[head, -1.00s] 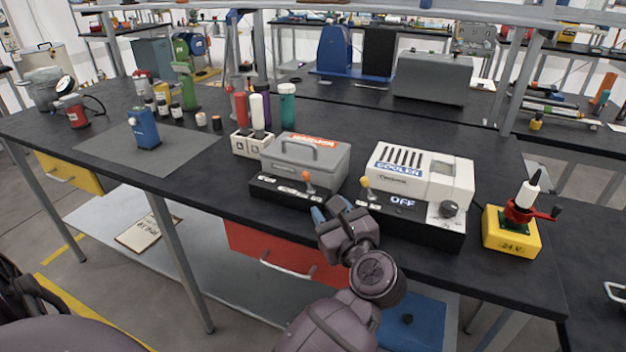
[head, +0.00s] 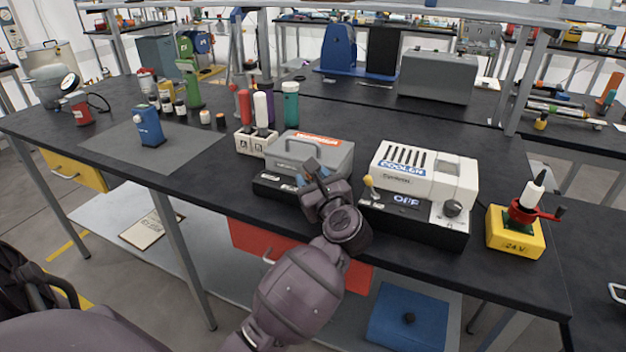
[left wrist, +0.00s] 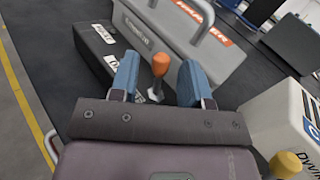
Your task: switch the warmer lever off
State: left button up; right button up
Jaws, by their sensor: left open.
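The warmer is a grey box with a handle and an orange label (head: 335,158), on a black base (head: 268,186) near the table's front edge. It also shows in the left wrist view (left wrist: 205,50). Its lever has an orange knob (left wrist: 160,64) on a short metal stem at the base. My left gripper (head: 311,180) is over the front of the base. In the left wrist view its blue fingers (left wrist: 158,82) are open, one on each side of the lever, with gaps beside the knob. In the head view the gripper mostly hides the lever, and its setting cannot be read.
The white cooler (head: 410,170) with a yellow-knobbed lever (head: 370,183) and an OFF display stands close right of the gripper. A yellow 24 V box (head: 515,240) is farther right. Bottles (head: 290,105) stand behind the warmer's left side. A blue device (head: 148,125) is on a grey mat.

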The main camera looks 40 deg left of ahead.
jog(key=shift+s, duration=0.1)
pick_arm(q)
jog(key=shift+c, duration=0.4)
grip_shut()
jog(key=shift+a+r+n+h+p, duration=0.1)
jog(key=shift+a+n+h+p, duration=0.1)
jog(key=shift+n+h+p, duration=0.25)
jog(key=shift+a+n+g+h, duration=0.15)
jog(key=shift+n+g+h, duration=0.1)
jog(key=shift+g, duration=0.15)
pick_arm(e)
jog(key=shift+r, duration=0.6)
jog(key=shift+s+f, duration=0.1)
jog(key=shift+f, duration=0.05)
pick_arm(q)
jog(key=shift+o, duration=0.4)
grip_release()
jog(key=shift+s, duration=0.1)
pick_arm(e)
jog(key=shift+s, duration=0.1)
